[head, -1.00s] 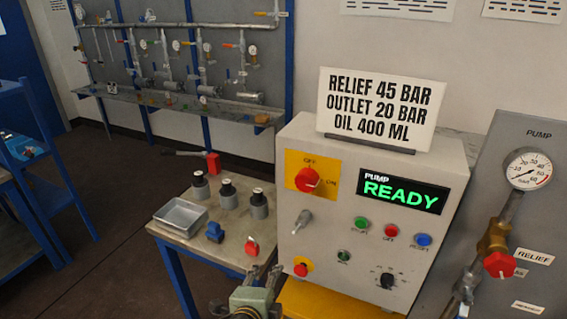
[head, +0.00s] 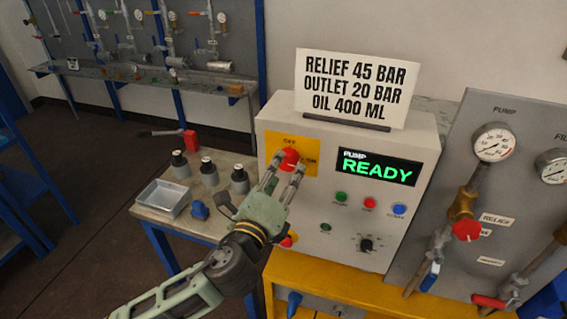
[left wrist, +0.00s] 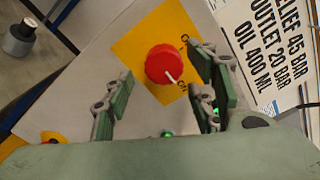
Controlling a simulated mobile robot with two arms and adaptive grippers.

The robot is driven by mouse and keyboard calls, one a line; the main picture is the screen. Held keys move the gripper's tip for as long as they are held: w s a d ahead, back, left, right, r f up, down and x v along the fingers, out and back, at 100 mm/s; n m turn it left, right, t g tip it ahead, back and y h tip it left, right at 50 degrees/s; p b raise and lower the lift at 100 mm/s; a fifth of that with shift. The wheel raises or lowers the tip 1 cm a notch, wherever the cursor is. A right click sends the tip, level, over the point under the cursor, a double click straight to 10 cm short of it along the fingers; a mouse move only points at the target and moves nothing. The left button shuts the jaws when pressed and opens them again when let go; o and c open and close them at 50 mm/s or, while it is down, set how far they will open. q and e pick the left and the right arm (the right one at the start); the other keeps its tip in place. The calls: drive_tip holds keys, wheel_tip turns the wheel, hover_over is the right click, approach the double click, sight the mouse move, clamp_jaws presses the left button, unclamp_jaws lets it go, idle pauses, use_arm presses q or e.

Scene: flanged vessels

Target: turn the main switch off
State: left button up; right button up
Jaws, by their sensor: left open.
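The main switch is a red round knob (head: 290,158) on a yellow plate (head: 270,143) marked OFF and ON, at the upper left of the grey pump control box (head: 340,138). In the left wrist view the red knob (left wrist: 164,64) shows a white pointer line toward the lower right, on the ON side. My left gripper (head: 283,177) is open, its fingers pointing up at the knob from just in front. In the left wrist view its fingers (left wrist: 160,95) stand apart on either side of the knob, and no contact is visible. My right gripper is not in view.
The display (head: 378,167) reads PUMP READY. Green, red and blue buttons (head: 369,203) and a black dial (head: 366,244) sit right of my gripper. A small table (head: 150,213) with a tray (head: 162,198) and several bottles stands left. A sign (head: 357,86) stands on the box.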

sight(285, 167)
use_arm(q)
drive_tip(key=shift+p+x, duration=0.3)
drive_tip(key=shift+x, duration=1.3)
drive_tip(key=shift+f, duration=0.15)
drive_tip(key=c, duration=1.1)
